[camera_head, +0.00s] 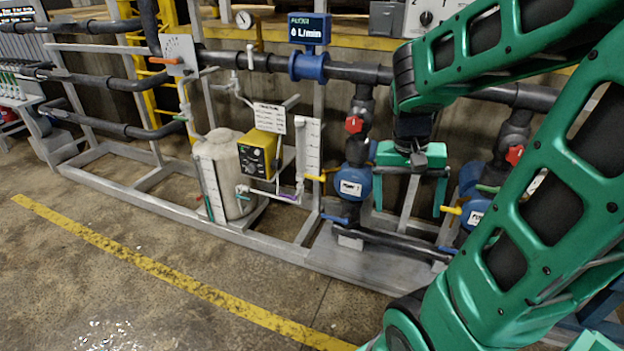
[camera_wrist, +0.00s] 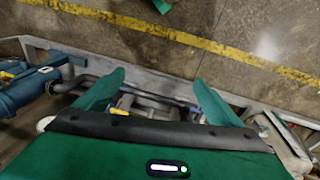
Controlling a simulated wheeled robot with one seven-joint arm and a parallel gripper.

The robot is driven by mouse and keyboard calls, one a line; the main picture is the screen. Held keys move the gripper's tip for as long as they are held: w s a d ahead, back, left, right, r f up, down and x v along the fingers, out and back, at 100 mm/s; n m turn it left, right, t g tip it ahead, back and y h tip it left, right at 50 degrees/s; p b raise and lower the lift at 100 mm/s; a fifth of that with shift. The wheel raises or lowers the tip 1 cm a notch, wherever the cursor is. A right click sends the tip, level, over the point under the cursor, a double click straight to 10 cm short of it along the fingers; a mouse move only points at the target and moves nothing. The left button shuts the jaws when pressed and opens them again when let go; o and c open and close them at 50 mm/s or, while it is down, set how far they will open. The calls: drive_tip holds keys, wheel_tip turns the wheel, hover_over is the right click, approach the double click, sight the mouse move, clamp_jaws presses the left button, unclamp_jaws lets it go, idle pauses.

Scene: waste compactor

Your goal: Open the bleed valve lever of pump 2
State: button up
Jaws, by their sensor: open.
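Two blue pumps show in the head view: a middle one (camera_head: 352,185) and a right one (camera_head: 475,212), partly behind my arm. Their white labels are too small to read their numbers surely. A yellow lever (camera_head: 452,210) sticks out left from the right pump; another yellow lever (camera_head: 315,177) sticks out left near the middle pump. My green gripper (camera_head: 408,207) points down between the pumps, open and empty, apart from both levers. In the wrist view my gripper (camera_wrist: 160,78) has its fingers spread; a blue pump (camera_wrist: 28,90) with a small yellow part lies left.
Red-handled valves (camera_head: 354,124) sit on the pipes above the pumps. A dark horizontal pipe (camera_head: 385,240) runs low between the pumps. A grey tank (camera_head: 222,175) and yellow control box (camera_head: 257,152) stand left. The floor before the grey frame is clear.

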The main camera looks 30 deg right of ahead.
drive_tip(key=w+d+f+m+h, duration=0.2)
drive_tip(key=w+d+f+h, duration=0.1)
drive_tip(key=w, duration=0.6)
drive_tip(key=w+d+f+m+h, duration=0.1)
drive_tip(key=w+d+f+h, duration=0.25)
drive_tip(key=w, duration=0.45)
drive_tip(key=w+d+f+m+h, duration=0.2)
drive_tip(key=w+d+f, duration=0.15)
drive_tip(key=w, duration=0.55)
drive_tip(key=n+t+h, duration=0.4)
drive_tip(key=t, duration=0.7)
approach(314, 177)
drive_tip(key=x, duration=1)
drive_tip(key=shift+w+d+r, duration=0.1)
drive_tip(key=shift+w+d, duration=0.05)
drive_tip(key=shift+d, duration=0.1)
drive_tip(key=c, duration=1.5)
